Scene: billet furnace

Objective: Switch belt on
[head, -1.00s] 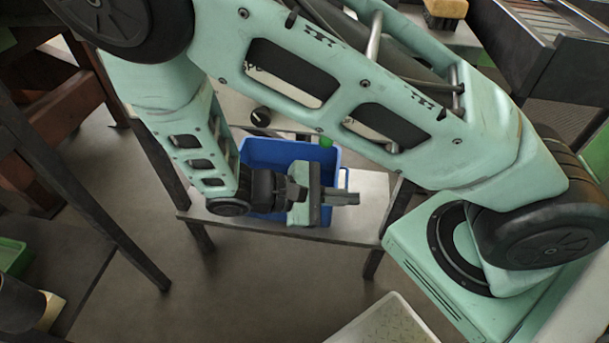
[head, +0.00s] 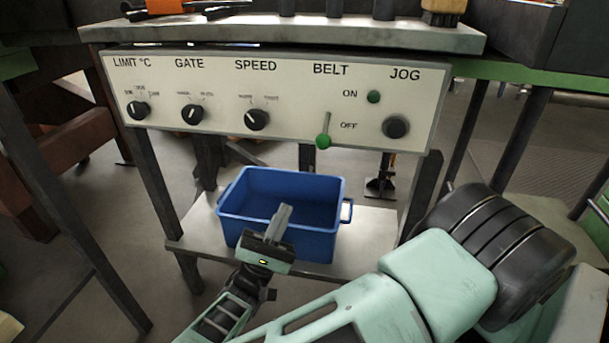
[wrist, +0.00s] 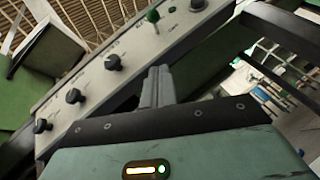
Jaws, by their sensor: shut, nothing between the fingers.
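The belt switch (head: 323,141) is a lever with a green ball knob under the BELT label on the cream control panel (head: 285,98). Its knob is down beside OFF; ON is marked above. In the wrist view the green knob (wrist: 153,16) shows at the top, beyond the fingertips. My gripper (head: 284,212) is shut and empty, in front of the blue bin, below and left of the belt switch and apart from it. In the wrist view my gripper's fingers (wrist: 157,85) point up toward the panel.
Dark knobs for LIMIT (head: 138,110), GATE (head: 192,114) and SPEED (head: 256,119) sit left of the lever. A JOG button (head: 395,127) and a small green round part (head: 374,96) sit right. A blue bin (head: 280,190) stands on the shelf (head: 370,240) below the panel.

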